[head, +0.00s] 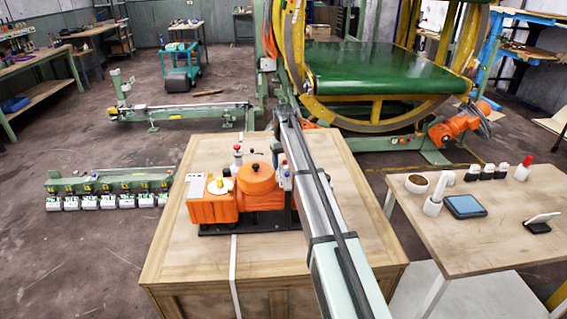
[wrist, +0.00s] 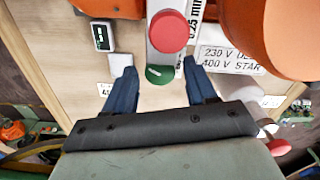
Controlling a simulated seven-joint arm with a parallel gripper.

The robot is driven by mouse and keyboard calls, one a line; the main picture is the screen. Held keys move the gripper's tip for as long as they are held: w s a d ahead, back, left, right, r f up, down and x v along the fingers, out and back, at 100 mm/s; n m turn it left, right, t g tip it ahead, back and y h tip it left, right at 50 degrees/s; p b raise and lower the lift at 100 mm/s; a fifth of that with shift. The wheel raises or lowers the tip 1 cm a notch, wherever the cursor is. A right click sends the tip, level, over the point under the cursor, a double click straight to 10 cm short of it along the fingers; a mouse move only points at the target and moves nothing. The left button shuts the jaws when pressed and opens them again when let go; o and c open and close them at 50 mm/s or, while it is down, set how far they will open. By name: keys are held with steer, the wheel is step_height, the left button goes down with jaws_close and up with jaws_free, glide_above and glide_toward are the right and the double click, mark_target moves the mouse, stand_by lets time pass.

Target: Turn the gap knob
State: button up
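In the wrist view, a round red knob (wrist: 168,32) sits on a pale strip beside a label reading "0.25 mm"; I cannot tell for sure that it is the gap knob. A small green round part (wrist: 158,75) lies just below it. My gripper (wrist: 158,66) is open, with its two blue fingers apart on either side of the green part; nothing is between them that I can see being held. In the head view, the orange machine (head: 257,187) stands on the wooden crate, and my arm hides its right side. The gripper's fingers are not clear there.
The orange housing fills the wrist view's upper right corner. A label (wrist: 230,59) reads "400 V STAR", and a small dark display (wrist: 102,36) sits at left. In the head view, the wooden crate top (head: 180,262) has bare room around the machine. A side table (head: 500,230) stands right.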

steer(key=c, duration=0.9)
steer(key=shift+m, duration=2.2)
steer(key=o, duration=1)
steer(key=shift+o, duration=0.2)
step_height(320, 180, up, 14)
steer(key=shift+f, duration=0.1)
